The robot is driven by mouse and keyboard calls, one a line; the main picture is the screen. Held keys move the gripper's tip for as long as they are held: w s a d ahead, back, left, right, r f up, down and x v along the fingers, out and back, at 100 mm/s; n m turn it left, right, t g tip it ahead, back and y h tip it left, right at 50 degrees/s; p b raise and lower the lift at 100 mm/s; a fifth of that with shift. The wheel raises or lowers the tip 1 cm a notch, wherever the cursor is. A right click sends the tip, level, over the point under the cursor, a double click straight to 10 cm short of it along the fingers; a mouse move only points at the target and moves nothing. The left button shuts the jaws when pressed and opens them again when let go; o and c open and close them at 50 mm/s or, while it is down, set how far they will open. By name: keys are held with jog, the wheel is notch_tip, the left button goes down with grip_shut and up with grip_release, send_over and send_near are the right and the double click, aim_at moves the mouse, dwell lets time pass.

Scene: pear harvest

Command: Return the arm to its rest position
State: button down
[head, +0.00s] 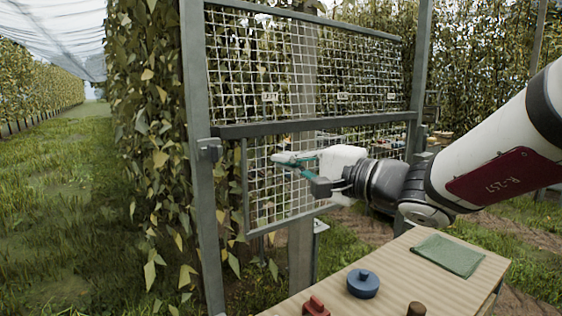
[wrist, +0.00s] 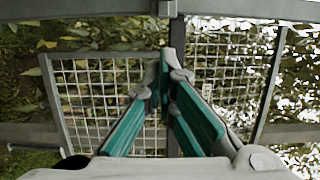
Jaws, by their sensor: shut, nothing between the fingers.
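My gripper (head: 280,160) is at the end of my outstretched arm, in front of the wire mesh frame in the head view. Its teal-padded fingers also show in the wrist view (wrist: 170,72), where their tips come together with nothing visible between them. The gripper points left in the head view, level with the lower mesh panel (head: 262,205). I cannot tell from the pictures whether the fingertips touch the mesh or its frame.
A grey metal post (head: 200,130) stands left of my gripper, and a crossbar (head: 320,124) runs above it. Below my arm, a wooden table (head: 330,292) bears a blue round lidded object (head: 363,283), a red object (head: 316,307) and a green cloth (head: 448,255). Grass lies open at left.

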jog(key=s+f+n+g+h+p, duration=0.1)
jog(key=s+f+n+g+h, duration=0.2)
jog(key=s, duration=0.7)
jog(key=s+f+n+g+h+p, duration=0.1)
jog(key=s+f+n+g, duration=0.35)
jog(key=s, duration=0.55)
jog(key=s+d+f+h+p, duration=0.1)
jog(key=s+d+h, duration=0.3)
jog(key=d, duration=0.5)
jog(key=s+d+f+h+p, duration=0.1)
jog(key=s+d+f+h, duration=0.2)
jog(key=s+d+h, duration=0.2)
jog(key=s+d+n, duration=0.1)
jog(key=d, duration=0.2)
jog(key=shift+s+d+f, duration=0.25)
jog(key=shift+d+f, duration=0.05)
jog(key=shift+d, duration=0.1)
